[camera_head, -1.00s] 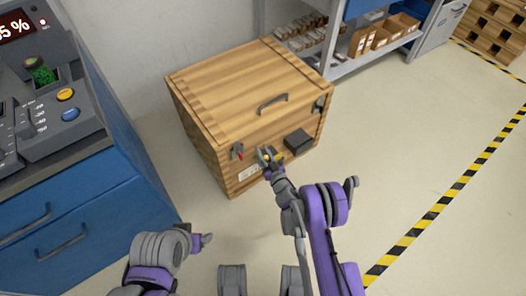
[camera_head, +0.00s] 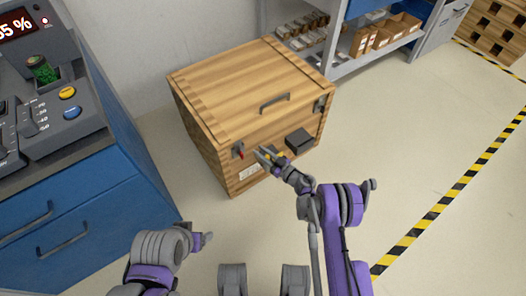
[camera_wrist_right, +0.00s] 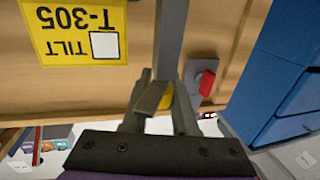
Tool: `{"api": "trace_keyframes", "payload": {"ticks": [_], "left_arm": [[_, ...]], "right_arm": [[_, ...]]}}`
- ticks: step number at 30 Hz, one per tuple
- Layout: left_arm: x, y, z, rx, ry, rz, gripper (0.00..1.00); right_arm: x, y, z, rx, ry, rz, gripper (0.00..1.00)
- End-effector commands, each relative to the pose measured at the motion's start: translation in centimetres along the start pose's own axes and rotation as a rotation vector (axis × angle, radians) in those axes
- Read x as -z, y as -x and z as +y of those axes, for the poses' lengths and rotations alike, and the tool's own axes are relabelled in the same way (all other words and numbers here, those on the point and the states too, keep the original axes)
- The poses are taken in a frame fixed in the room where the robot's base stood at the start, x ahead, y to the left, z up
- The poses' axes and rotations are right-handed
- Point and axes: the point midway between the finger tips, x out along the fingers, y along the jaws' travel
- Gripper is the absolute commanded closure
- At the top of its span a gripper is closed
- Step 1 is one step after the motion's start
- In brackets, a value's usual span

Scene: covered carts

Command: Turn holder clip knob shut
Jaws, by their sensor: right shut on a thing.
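My right gripper (camera_head: 263,156) is at the front face of the wooden crate (camera_head: 215,95). In the right wrist view its two fingers (camera_wrist_right: 159,112) are shut on the holder clip knob (camera_wrist_right: 166,98), a small part with a yellow face and a grey-brown wing, partly hidden by the fingers. A grey bar (camera_wrist_right: 170,40) runs up from the knob. A yellow card (camera_wrist_right: 78,30) reading TILT T-305 lies beside the bar, upside down in this view. My left gripper (camera_head: 204,239) hangs low left of centre, away from the crate; its jaws are too small to tell.
A red handle on a grey plate (camera_head: 239,151) sits left of the knob; its red part (camera_wrist_right: 207,82) shows in the wrist view. A dark box (camera_head: 299,140) juts from the crate to the right. A blue console (camera_head: 80,190) stands left. Floor at right is clear.

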Motion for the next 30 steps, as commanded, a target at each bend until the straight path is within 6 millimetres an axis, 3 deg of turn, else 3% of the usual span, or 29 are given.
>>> {"api": "trace_keyframes", "payload": {"ticks": [15, 30], "left_arm": [[0.0, -0.1, 0.0, 0.0, 0.0, 0.0, 0.25], [0.0, -0.1, 0.0, 0.0, 0.0, 0.0, 0.25]], "right_arm": [[0.1, 0.1, -1.2, 0.449, -0.001, 0.002, 1.0], [0.2, 0.4, -1.8, 0.642, -0.001, 0.004, 1.0]]}}
